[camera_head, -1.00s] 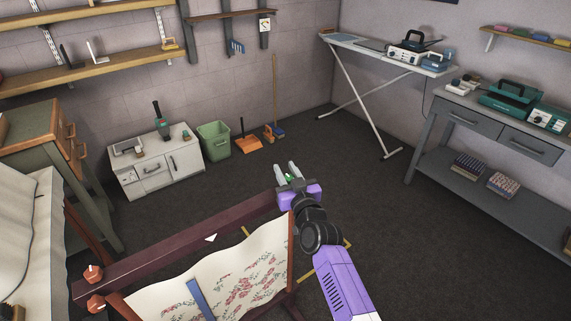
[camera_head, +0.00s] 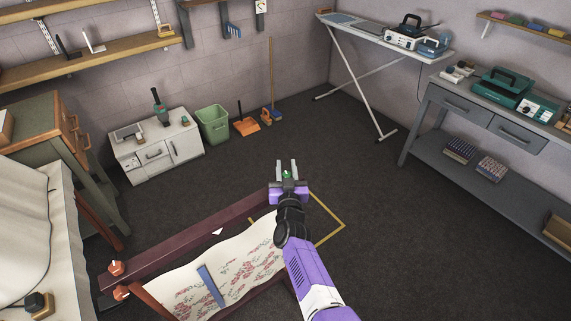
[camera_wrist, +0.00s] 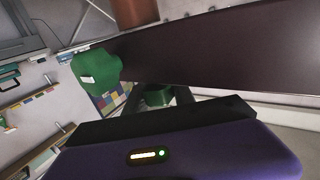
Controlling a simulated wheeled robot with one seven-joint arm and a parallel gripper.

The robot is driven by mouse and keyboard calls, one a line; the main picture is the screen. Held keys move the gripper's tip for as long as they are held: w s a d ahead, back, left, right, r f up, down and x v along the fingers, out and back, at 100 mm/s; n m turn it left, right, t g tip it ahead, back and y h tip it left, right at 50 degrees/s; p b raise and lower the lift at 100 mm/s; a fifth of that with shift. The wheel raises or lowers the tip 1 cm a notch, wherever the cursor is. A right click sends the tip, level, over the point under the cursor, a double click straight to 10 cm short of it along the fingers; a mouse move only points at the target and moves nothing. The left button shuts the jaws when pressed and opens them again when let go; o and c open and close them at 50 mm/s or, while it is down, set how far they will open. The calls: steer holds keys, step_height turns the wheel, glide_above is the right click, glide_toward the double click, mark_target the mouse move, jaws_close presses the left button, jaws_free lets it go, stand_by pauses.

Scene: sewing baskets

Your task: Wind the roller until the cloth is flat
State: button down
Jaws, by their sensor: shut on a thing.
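The cloth (camera_head: 240,262), cream with a red flower print, hangs in loose waves on a dark red frame. The maroon roller bar (camera_head: 190,245) runs along its far edge and bears a small white pointer (camera_head: 217,232). Orange knobs (camera_head: 116,268) stand at the bar's left end. My gripper (camera_head: 287,168) is at the bar's right end, shut on a small green piece (camera_head: 287,174). In the wrist view a dark green piece (camera_wrist: 157,96) shows between the fingers, and a larger green knob (camera_wrist: 97,66) with a white mark sits beside the bar. My gripper partly hides the grasp.
A blue strip (camera_head: 210,285) lies on the cloth. A yellow floor outline (camera_head: 330,215) lies right of the frame. A white-draped table (camera_head: 70,235) is at left. A green bin (camera_head: 213,125), an ironing board (camera_head: 375,38) and a grey workbench (camera_head: 490,115) stand farther off. The middle floor is clear.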

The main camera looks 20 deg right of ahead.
steer(key=shift+d+r, duration=0.15)
steer(key=shift+d, duration=0.05)
steer(key=c, duration=1.1)
jaws_free()
steer(key=shift+a, duration=0.1)
steer(key=shift+o, duration=0.2)
steer(key=shift+s, duration=0.1)
steer(key=shift+s+a, duration=0.25)
steer(key=shift+s, duration=0.2)
steer(key=p+v, duration=0.3)
steer(key=v, duration=0.3)
steer(key=shift+s, duration=0.4)
